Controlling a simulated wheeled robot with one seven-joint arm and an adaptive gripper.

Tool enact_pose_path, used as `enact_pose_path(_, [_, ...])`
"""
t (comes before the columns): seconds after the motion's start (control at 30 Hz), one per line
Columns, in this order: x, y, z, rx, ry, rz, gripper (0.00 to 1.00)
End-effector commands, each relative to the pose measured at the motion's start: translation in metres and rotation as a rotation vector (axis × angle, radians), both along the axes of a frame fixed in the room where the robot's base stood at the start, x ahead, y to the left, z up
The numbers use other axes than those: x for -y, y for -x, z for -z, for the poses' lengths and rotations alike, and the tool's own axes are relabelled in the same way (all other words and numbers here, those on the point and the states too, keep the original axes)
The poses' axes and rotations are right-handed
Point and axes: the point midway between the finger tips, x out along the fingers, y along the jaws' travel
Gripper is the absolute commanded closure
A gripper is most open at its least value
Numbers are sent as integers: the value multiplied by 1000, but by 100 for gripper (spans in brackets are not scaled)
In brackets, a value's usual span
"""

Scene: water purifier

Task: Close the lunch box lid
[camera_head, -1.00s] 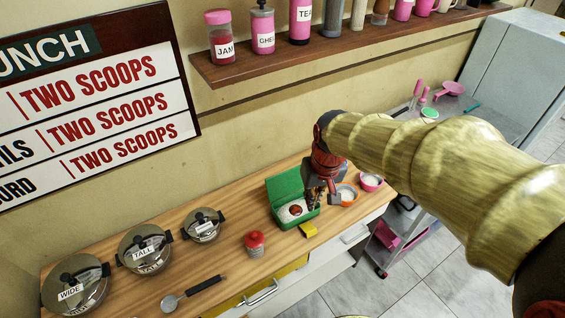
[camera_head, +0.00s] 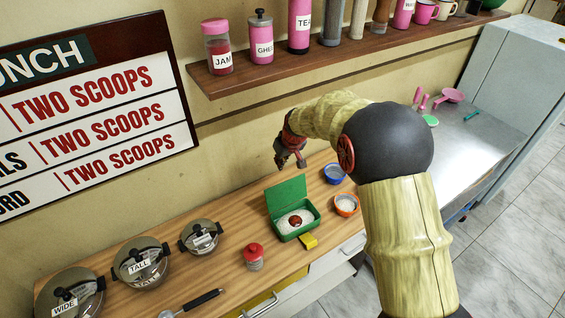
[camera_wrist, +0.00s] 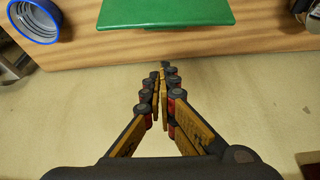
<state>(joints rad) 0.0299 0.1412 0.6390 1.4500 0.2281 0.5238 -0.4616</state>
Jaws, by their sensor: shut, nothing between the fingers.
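The green lunch box (camera_head: 312,228) stands on the wooden counter with its lid (camera_head: 287,195) raised at the back. Rice and a dark reddish item show inside it. My gripper (camera_head: 292,163) is above and behind the raised lid, near the wall, apart from the box. In the wrist view my gripper (camera_wrist: 164,72) is shut and empty, its fingertips together just short of the green lid (camera_wrist: 165,12), which shows at the top edge. The box's inside is hidden in the wrist view.
A blue bowl (camera_head: 335,174) and an orange bowl (camera_head: 346,204) stand right of the box. A red-lidded jar (camera_head: 253,257) and a yellow block (camera_head: 308,241) are near its front. Labelled pots line the left. The shelf (camera_head: 350,45) and wall are close behind the arm.

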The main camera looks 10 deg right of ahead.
Motion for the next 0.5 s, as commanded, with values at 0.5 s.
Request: enact_pose_path(0.5, [-3, -12, 54, 1, 1, 0, 100])
